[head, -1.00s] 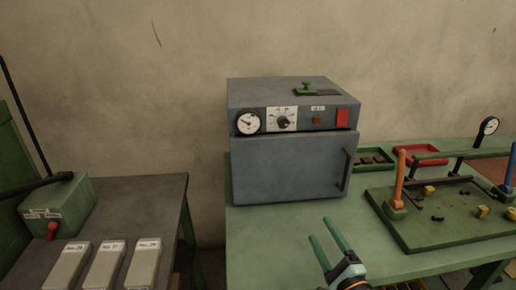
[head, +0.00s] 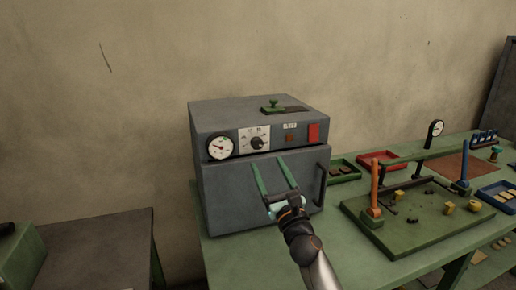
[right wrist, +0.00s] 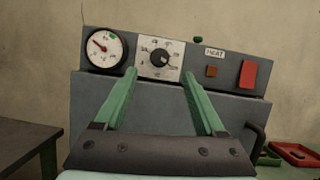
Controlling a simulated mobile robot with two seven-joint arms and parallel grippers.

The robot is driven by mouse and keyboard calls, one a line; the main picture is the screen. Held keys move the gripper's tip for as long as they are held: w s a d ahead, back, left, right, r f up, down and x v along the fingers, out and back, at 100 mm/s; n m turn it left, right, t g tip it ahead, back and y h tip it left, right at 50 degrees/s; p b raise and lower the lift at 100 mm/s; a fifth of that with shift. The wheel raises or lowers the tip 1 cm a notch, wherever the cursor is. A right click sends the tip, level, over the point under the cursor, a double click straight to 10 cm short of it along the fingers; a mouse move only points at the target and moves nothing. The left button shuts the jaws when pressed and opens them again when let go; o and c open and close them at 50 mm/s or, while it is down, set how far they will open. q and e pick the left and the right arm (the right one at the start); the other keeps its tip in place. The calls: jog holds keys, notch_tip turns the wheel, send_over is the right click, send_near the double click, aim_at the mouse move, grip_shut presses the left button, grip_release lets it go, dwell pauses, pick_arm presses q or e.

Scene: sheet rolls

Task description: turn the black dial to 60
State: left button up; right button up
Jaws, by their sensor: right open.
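The black dial (head: 257,142) sits on a white scale plate (head: 246,134) on the front panel of a grey oven (head: 258,187). In the right wrist view the dial (right wrist: 159,57) shows between my finger tips, farther ahead. The scale numbers are too small to read surely. My right gripper (head: 270,161) is open and empty, in front of the oven door and just below the dial, its green fingers pointing up at the panel. It appears apart from the dial. My left gripper is not in view.
A round gauge (head: 220,147) is left of the dial; a red switch (head: 314,132) is to the right. The door handle (head: 322,184) stands out at the door's right side. A green board (head: 400,235) with posts occupies the bench at right.

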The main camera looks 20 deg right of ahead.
aim_at(258, 146)
jog(key=b+x, duration=0.1)
jog(key=x, duration=0.6)
jog(key=shift+w+r, duration=0.15)
jog(key=shift+w, duration=0.15)
jog(key=shift+c, duration=0.2)
grip_shut()
